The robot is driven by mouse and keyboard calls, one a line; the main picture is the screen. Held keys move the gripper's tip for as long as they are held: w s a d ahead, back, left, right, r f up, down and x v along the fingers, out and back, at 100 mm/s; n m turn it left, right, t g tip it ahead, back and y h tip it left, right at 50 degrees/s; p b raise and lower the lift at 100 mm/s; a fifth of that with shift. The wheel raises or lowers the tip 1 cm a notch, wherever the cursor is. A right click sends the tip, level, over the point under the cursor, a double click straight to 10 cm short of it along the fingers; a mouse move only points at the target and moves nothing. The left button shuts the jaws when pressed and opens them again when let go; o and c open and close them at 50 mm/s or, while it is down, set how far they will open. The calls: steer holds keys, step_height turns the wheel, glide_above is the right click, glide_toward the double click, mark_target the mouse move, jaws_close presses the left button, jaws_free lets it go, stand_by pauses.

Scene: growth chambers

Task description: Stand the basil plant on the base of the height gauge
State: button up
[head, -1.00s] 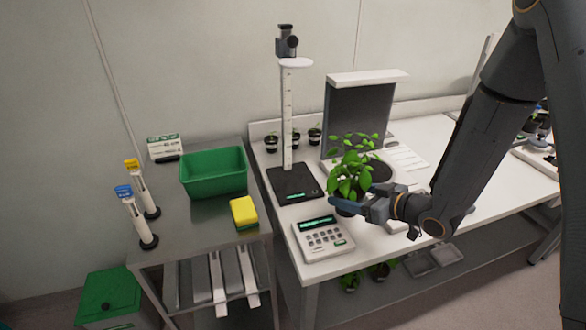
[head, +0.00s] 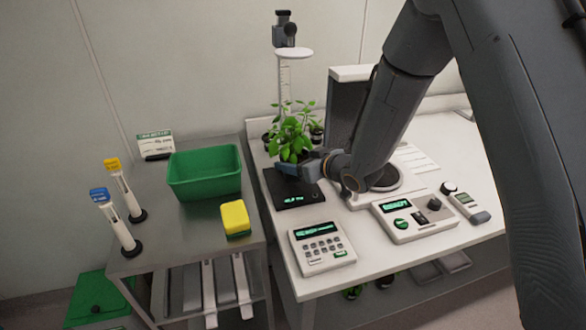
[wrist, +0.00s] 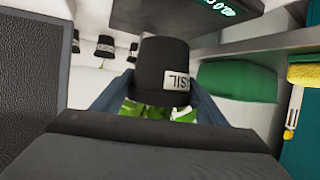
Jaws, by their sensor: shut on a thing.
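The basil plant (head: 291,140) has bright green leaves and a black pot. In the wrist view the picture is upside down, and the pot (wrist: 163,62) shows with part of its white label. My gripper (head: 300,169) is shut on the pot, one finger on each side. The height gauge has a dark flat base (head: 284,201) with a lit display, a white scale column (head: 284,75) and a white head plate (head: 293,53). The plant is over the rear part of the base, in front of the column. My gripper hides the pot's underside, so I cannot tell whether it touches the base.
A keypad device (head: 322,262) stands in front of the gauge. A balance-like instrument (head: 408,222) stands to the right. Small potted seedlings (wrist: 104,45) stand behind. A green tub (head: 205,192) and a yellow sponge (head: 235,217) are on the left cart.

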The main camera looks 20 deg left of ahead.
steer(key=shift+w+a, duration=0.1)
steer(key=shift+a, duration=0.1)
steer(key=shift+f+b, duration=1.1)
steer(key=shift+f, duration=0.6)
steer(key=shift+f, duration=0.1)
steer(key=o, duration=1)
steer(key=shift+f, duration=0.1)
steer(key=shift+r, duration=0.25)
steer(key=b+v, duration=0.2)
steer(key=v, duration=1)
